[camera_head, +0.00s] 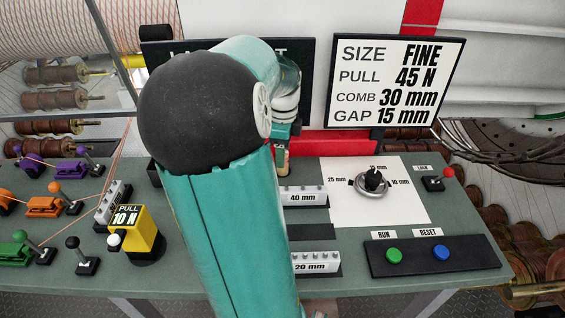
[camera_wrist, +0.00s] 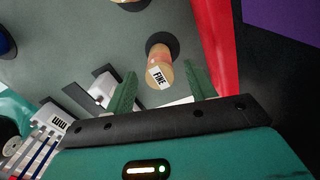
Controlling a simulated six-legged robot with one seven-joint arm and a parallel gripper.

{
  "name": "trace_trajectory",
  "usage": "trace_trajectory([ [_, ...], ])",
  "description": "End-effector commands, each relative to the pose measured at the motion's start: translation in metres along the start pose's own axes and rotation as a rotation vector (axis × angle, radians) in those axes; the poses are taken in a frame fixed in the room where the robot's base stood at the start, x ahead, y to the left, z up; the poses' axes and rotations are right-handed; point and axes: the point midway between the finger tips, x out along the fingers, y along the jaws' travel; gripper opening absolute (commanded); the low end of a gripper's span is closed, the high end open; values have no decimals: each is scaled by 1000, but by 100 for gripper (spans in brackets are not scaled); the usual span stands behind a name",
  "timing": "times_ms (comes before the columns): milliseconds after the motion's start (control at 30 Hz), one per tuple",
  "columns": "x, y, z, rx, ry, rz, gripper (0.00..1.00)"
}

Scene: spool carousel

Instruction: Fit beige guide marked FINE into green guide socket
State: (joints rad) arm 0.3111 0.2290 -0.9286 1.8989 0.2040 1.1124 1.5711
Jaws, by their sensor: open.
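The beige guide marked FINE (camera_wrist: 160,73) stands on a round black base in the wrist view, ahead of my gripper (camera_wrist: 161,78). My gripper's two green fingers are open, one on each side of the guide in the picture. I cannot tell whether they touch it. In the head view a small beige piece, likely this guide (camera_head: 282,160), shows below my gripper (camera_head: 285,136), partly hidden by my arm. A green block (camera_head: 14,252) sits at the bench's left edge, cut off by the frame. I cannot tell whether it is the green guide socket.
Orange (camera_head: 43,206) and purple (camera_head: 72,170) blocks and several levers stand at left, near a yellow PULL block (camera_head: 140,232). White comb blocks marked 40 mm (camera_head: 303,197) and 20 mm (camera_head: 315,263) lie beside my arm. A dial (camera_head: 372,181) and button panel (camera_head: 435,256) are right.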

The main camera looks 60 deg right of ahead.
Motion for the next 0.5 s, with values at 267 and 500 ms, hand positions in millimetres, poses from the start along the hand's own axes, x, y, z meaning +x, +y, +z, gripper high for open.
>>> trace_trajectory([
  [267,19,0,0,-1,0,-2,55],
  [500,19,0,0,-1,0,-2,32],
])
